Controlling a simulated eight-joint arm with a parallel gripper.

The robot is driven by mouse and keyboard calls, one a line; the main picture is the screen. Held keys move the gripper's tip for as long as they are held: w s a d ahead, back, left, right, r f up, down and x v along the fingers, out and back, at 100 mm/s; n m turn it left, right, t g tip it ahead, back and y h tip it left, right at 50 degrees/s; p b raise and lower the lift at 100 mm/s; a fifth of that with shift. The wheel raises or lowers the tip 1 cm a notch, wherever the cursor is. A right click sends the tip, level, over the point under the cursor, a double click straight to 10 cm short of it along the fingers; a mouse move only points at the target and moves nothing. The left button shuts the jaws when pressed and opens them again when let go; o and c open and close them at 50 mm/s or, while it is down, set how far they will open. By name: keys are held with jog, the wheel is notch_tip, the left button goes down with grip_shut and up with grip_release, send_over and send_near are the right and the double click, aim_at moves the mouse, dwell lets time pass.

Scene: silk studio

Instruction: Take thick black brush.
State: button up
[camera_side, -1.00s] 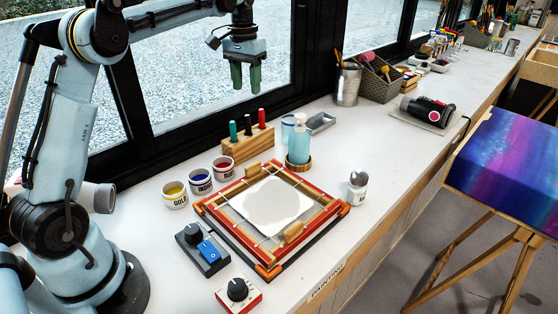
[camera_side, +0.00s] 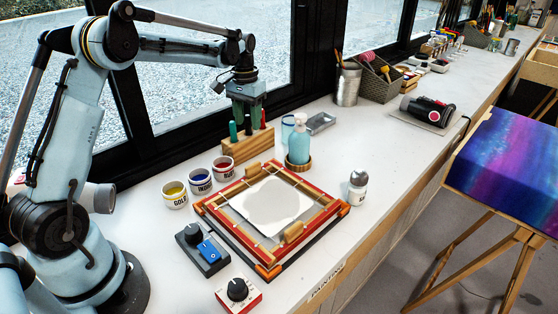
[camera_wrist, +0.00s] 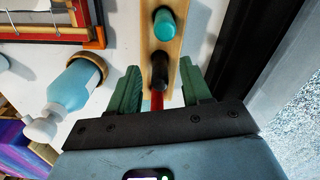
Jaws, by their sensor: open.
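The thick black brush (camera_wrist: 159,70) stands upright in a wooden block (camera_side: 248,145), between a green brush (camera_side: 233,131) and a red one (camera_side: 263,120). My gripper (camera_side: 247,117) is low over the block, pointing down. Its two green fingers are apart, one on each side of the row of brushes. In the wrist view my gripper (camera_wrist: 160,85) is open, with the black brush's top between or just ahead of the fingertips. The red brush (camera_wrist: 157,100) is partly hidden. Whether a finger touches the black brush cannot be told.
A blue pump bottle (camera_side: 299,143) stands on a wooden base right of the block. Paint cups (camera_side: 223,167) and a red-framed screen (camera_side: 222,208) lie in front. The dark window frame (camera_side: 150,160) is close behind the block.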

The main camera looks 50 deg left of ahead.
jog(key=shift+f, duration=1.05)
grip_shut()
jog(key=shift+r, duration=0.1)
jog(key=shift+r, duration=0.6)
jog(key=r, duration=0.1)
jog(key=d+r, duration=0.1)
jog(key=r, duration=0.1)
jog(key=shift+s+d+r, duration=0.1)
jog(key=shift+r, duration=0.1)
jog(key=s+d+r, duration=0.2)
jog(key=d+r, duration=0.4)
jog(key=d, duration=0.4)
jog(key=shift+d, duration=0.15)
jog(key=shift+r, duration=0.1)
